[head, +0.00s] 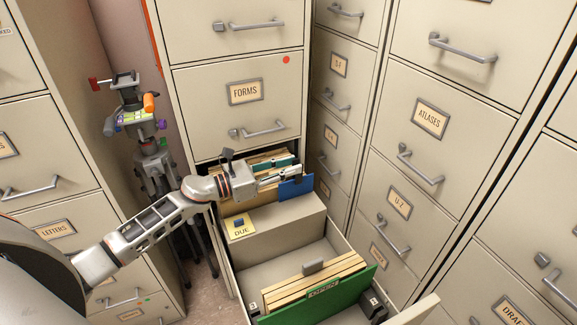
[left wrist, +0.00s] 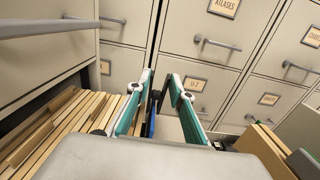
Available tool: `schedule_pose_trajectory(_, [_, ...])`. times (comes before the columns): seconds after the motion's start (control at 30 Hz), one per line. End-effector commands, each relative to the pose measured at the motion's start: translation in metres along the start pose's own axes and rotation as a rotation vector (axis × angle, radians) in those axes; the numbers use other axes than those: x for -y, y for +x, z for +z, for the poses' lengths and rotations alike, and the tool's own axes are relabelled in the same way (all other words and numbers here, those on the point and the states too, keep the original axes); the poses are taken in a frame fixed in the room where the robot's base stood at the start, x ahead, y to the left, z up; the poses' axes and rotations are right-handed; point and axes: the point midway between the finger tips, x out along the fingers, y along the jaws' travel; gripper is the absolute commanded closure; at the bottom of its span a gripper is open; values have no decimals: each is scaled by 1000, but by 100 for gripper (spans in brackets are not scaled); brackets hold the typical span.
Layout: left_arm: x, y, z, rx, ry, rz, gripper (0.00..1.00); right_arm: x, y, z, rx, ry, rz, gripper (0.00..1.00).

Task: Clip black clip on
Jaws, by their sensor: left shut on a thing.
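My left gripper (head: 296,172) reaches over the back of the open drawer. In the left wrist view its two teal-padded fingers (left wrist: 160,82) stand apart, with a small black clip (left wrist: 156,98) between them near the tips. A blue folder (head: 297,188) is upright just below the fingertips. Its thin blue edge (left wrist: 152,124) shows between the fingers. I cannot tell whether the clip touches the folder. My right gripper is not in view.
The open drawer holds tan folders (head: 262,163) at the back and a green folder (head: 322,300) with more tan ones at the front. A yellow DUE card (head: 240,228) lies on a box between. Filing cabinets close in on both sides. A tripod (head: 155,160) stands left.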

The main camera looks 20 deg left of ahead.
Motion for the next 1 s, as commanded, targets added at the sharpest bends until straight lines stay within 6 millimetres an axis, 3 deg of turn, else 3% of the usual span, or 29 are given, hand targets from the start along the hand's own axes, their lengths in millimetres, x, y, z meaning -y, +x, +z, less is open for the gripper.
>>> schedule_pose_trajectory(0.1, [0, 0, 1, 1, 1, 0, 85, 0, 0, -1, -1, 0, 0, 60])
schedule_pose_trajectory(0.2, [0, 0, 1, 1, 0, 0, 59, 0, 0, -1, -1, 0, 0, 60])
schedule_pose_trajectory(0.63, [0, -7, 0, -1, -1, 0, 59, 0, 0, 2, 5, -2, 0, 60])
schedule_pose_trajectory(1.0, [0, -74, -2, -3, -2, 0, 59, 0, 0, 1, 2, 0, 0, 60])
